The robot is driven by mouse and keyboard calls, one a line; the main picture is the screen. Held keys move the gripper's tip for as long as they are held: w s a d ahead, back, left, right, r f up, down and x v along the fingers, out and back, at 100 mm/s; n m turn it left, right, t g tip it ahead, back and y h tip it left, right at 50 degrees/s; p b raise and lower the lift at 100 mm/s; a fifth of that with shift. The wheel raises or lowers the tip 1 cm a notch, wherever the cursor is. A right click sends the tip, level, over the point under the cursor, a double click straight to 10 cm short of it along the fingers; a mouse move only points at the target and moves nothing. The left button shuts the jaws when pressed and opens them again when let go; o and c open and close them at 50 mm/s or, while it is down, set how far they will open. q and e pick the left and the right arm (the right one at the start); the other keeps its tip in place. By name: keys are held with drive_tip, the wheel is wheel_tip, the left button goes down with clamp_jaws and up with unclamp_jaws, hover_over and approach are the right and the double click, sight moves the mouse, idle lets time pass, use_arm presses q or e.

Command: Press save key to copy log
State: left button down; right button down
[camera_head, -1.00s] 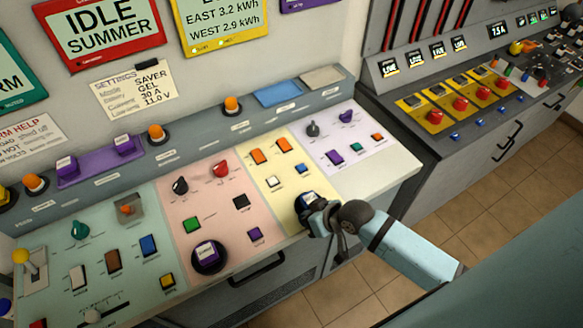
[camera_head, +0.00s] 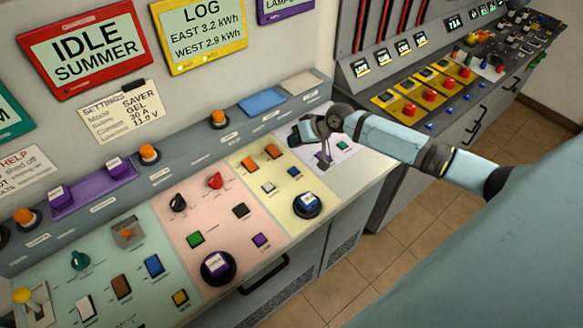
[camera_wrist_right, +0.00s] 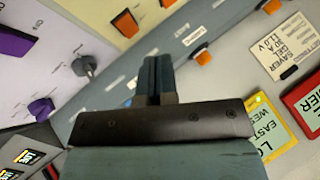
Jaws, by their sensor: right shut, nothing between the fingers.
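A yellow-framed LOG display (camera_head: 199,32) on the wall reads EAST 3.2 kWh, WEST 2.9 kWh; its corner shows in the wrist view (camera_wrist_right: 277,127). On the pale yellow panel (camera_head: 262,210) a blue key with a white label (camera_head: 307,200) sits on a round black base; the label is too small to read. A similar purple key (camera_head: 216,263) sits on the pink panel. My right gripper (camera_head: 298,133) is shut and empty, above the lilac panel, behind and apart from the blue key. Its closed fingers (camera_wrist_right: 157,78) show in the wrist view. My left gripper is not in view.
The lilac panel (camera_wrist_right: 28,75) has a grey knob (camera_wrist_right: 83,66) and purple controls near my gripper. A ledge with orange buttons (camera_head: 219,118) runs behind the panels. A second console with red buttons (camera_head: 429,96) stands at right. Tiled floor lies between.

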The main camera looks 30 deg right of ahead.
sight(295, 169)
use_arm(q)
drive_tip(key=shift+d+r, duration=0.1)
use_arm(e)
drive_tip(key=shift+f, duration=0.1)
